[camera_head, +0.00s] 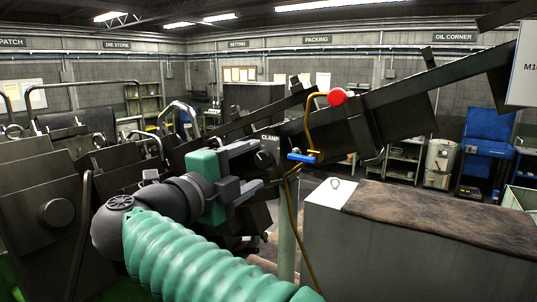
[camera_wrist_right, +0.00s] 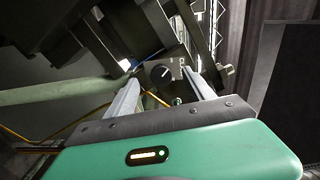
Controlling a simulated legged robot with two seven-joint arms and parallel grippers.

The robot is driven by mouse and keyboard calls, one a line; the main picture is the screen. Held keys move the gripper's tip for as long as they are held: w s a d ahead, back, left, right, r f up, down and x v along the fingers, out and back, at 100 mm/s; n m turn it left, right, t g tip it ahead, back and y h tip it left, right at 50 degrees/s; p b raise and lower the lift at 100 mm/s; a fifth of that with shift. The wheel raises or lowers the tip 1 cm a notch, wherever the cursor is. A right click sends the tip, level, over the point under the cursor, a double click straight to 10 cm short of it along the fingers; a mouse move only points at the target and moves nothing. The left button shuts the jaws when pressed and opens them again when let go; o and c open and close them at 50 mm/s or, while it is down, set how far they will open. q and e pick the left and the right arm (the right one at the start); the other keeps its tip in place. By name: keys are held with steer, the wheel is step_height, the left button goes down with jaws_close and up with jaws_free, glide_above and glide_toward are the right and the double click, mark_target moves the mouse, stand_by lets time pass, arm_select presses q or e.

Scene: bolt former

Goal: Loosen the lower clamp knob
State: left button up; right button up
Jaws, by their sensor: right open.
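A dark plate marked CLAMP (camera_head: 270,138) is just beyond my right gripper in the head view. My right gripper (camera_head: 257,170) is open, its two grey fingers pointing right toward the machine. In the right wrist view, the open fingers (camera_wrist_right: 160,76) reach forward with a gap between them. Between their tips shows a dark round knob with a white line (camera_wrist_right: 165,72), beside small white markings. I cannot tell for sure whether this is the lower clamp knob, or whether a finger touches it. In the head view the knob is hidden or too dark. My left gripper is out of view.
A red ball (camera_head: 337,97) and a blue valve handle (camera_head: 302,157) sit right of my gripper on a yellow-brown pipe. A green post (camera_head: 287,235) stands below. A grey cabinet (camera_head: 370,250) with a brown mat (camera_head: 450,215) is at right. Dark machine plates (camera_head: 55,210) crowd the left.

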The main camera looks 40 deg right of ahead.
mark_target(261, 161)
steer(key=x, duration=0.3)
steer(key=shift+w+d+r, duration=0.1)
steer(key=shift+d, duration=0.05)
steer(key=r+n+p, duration=0.1)
steer(key=p, duration=0.3)
steer(key=shift+w+r+n, duration=0.15)
steer(key=shift+n, duration=0.25)
steer(key=n+p, duration=0.2)
steer(key=p, duration=0.1)
steer(key=n+p, duration=0.6)
steer(key=shift+s+f, duration=0.3)
steer(key=shift+s, duration=0.1)
steer(key=shift+f+n, duration=0.2)
steer(key=shift+n, duration=0.3)
steer(key=shift+w+f, duration=0.1)
steer(key=shift+f, duration=0.05)
steer(key=shift+w+f, duration=0.15)
steer(key=shift+w, duration=0.05)
steer(key=shift+c, duration=0.9)
steer(key=shift+s, duration=0.15)
steer(key=c, duration=0.7)
jaws_close()
